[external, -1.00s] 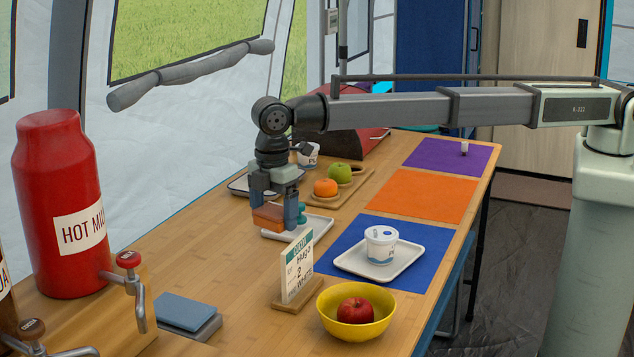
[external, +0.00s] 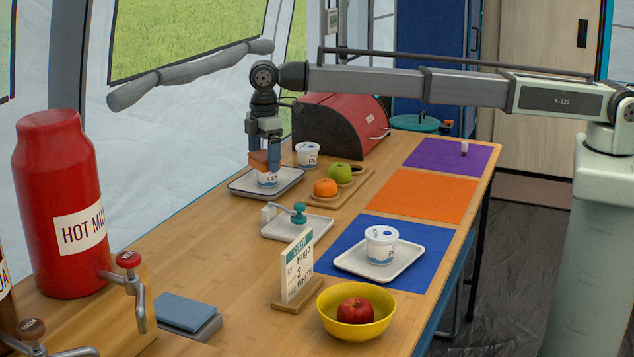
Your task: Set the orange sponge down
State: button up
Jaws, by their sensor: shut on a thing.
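The orange sponge (external: 258,159) is a small orange-brown block held between the fingers of my gripper (external: 264,155). My gripper is shut on it and points down. It is over the grey tray (external: 245,184) at the back left of the table. A white cup (external: 267,179) with blue lettering stands on that tray, just below and behind the sponge in the picture. I cannot tell whether the sponge touches the cup.
A white tray (external: 318,230) with a teal-knobbed tool (external: 299,213) lies nearer. A board (external: 352,193) holds an orange and a green apple. Another white cup (external: 307,154) stands behind, near a red bread box (external: 350,118). Orange (external: 425,196) and purple mats are mostly clear.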

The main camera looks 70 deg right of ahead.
jog(key=s+d+r+m, duration=0.1)
jog(key=s+d+m, duration=0.1)
jog(key=d, duration=1.2)
jog(key=s+d+m, duration=0.1)
jog(key=s+d, duration=0.1)
jog(key=d, duration=1.2)
jog(key=s+d, duration=0.3)
jog(key=s, duration=0.5)
jog(key=shift+w+d+f, duration=0.1)
jog(key=shift+f, duration=2.45)
jog(key=shift+w+d+f, duration=0.1)
jog(key=shift+f, duration=2.4)
jog(key=shift+f, duration=0.1)
jog(key=o, duration=0.8)
jog(key=shift+o, duration=0.2)
notch_tip(320, 180, up, 12)
jog(key=shift+a, duration=0.15)
